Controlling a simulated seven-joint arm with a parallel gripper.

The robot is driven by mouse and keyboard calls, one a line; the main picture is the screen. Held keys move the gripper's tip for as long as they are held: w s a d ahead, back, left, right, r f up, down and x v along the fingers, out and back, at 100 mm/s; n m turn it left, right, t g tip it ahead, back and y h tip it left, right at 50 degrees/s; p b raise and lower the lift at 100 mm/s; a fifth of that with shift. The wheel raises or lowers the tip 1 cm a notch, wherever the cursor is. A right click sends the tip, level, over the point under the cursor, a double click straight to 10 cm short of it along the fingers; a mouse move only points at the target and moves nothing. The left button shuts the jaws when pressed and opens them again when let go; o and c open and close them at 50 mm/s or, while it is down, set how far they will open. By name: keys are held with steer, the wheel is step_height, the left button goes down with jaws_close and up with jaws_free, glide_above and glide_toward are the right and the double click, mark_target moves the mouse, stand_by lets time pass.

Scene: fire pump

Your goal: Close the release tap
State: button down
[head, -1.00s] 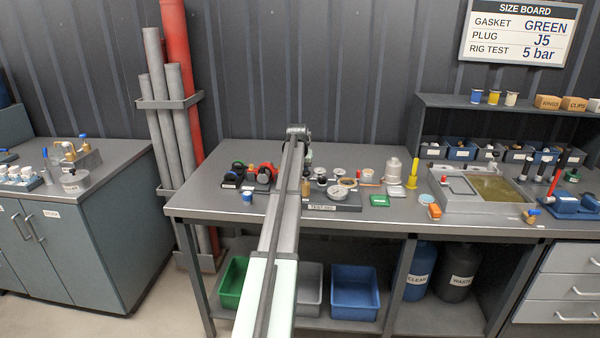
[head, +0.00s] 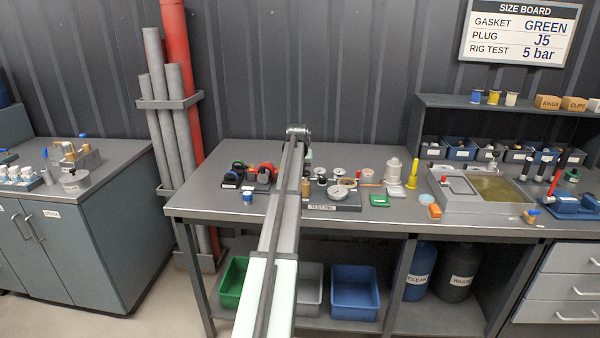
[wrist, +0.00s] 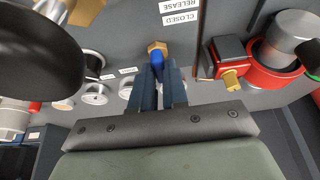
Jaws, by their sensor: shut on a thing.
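The release tap (wrist: 157,47) shows in the wrist view as a brass hex fitting with a blue lever on the grey face of the test rig. My gripper (wrist: 159,78) is shut on the blue lever, with one dark finger on each side of it. Labels reading RELEASE (wrist: 180,5) and CLOSED (wrist: 179,17) appear upside down just beyond the tap. The lever points from the brass fitting back toward my gripper. In the head view the test rig (head: 345,200) stands on the bench, and my arm hides the tap and the fingers.
In the wrist view a red-collared grey fitting (wrist: 272,62) with a brass piece lies close right of my gripper. A large black rounded shape (wrist: 40,60) fills the upper left. The bench front left (head: 205,200) is clear.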

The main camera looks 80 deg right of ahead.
steer(key=m+g, duration=0.1)
steer(key=m, duration=0.3)
steer(key=shift+w+m+g, duration=0.2)
steer(key=shift+m+g, duration=0.2)
steer(key=m, duration=0.2)
steer(key=m+g+y, duration=0.1)
steer(key=m, duration=0.1)
steer(key=shift+d+m, duration=0.2)
steer(key=shift+m, duration=0.1)
steer(key=m+y, duration=0.1)
steer(key=m, duration=0.1)
steer(key=m+g, duration=0.1)
steer(key=m, duration=0.1)
steer(key=shift+w+d+m+g+y, duration=0.1)
steer(key=shift+w+m+g+y, duration=0.05)
steer(key=shift+m+g+y, duration=0.2)
steer(key=shift+m+y, duration=0.85)
steer(key=shift+m, duration=1.1)
steer(key=c, duration=1.1)
jaws_free()
steer(key=shift+c, duration=0.2)
